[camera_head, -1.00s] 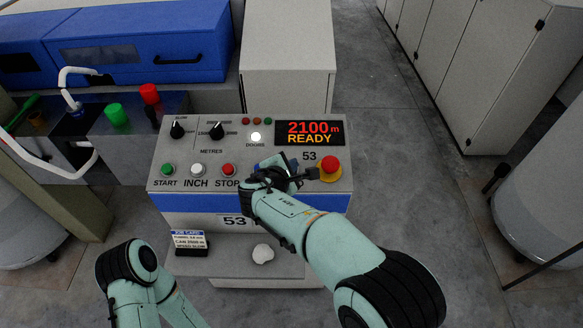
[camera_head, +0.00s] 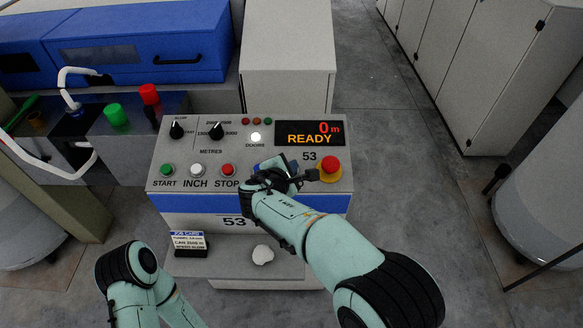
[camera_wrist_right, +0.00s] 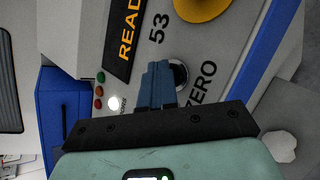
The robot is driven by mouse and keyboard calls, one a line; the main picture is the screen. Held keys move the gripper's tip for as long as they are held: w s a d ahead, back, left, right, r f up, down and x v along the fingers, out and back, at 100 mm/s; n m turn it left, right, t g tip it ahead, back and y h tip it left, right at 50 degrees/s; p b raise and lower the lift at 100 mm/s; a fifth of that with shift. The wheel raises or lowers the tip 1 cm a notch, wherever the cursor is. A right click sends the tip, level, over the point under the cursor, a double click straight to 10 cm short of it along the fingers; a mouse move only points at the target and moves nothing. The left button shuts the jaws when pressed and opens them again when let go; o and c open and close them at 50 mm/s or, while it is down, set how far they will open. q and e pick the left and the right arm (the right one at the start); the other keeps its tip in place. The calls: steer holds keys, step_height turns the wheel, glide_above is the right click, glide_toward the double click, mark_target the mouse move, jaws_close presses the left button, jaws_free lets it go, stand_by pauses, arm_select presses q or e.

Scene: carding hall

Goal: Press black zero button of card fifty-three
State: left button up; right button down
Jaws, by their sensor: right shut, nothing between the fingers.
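The control panel of card 53 (camera_head: 300,195) stands in front of me, and its display (camera_head: 309,133) reads 0 m and READY. The black zero button (camera_wrist_right: 181,75) shows in the right wrist view beside the ZERO label, partly covered by my right fingers. My right gripper (camera_wrist_right: 159,68) is shut and empty, its blue fingertips at the button. Whether they touch it I cannot tell. In the head view the right gripper (camera_head: 280,165) hides the button. My left arm shows at the lower left, but its gripper is out of view.
A red emergency stop button (camera_head: 330,165) on a yellow base is close to the right of my right gripper. START, INCH and STOP buttons (camera_head: 228,170) line the panel's left. A job card (camera_head: 188,242) and a white lump (camera_head: 263,254) are on the lower ledge.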

steer(key=shift+s+r+p, duration=0.2)
steer(key=shift+r+p, duration=0.3)
steer(key=shift+r, duration=0.3)
steer(key=r+p, duration=0.1)
steer(key=r, duration=0.1)
steer(key=s+r+p, duration=0.1)
steer(key=r+p, duration=0.1)
steer(key=r, duration=0.1)
steer(key=shift+s, duration=0.15)
steer(key=shift+f, duration=0.1)
stand_by(0.6)
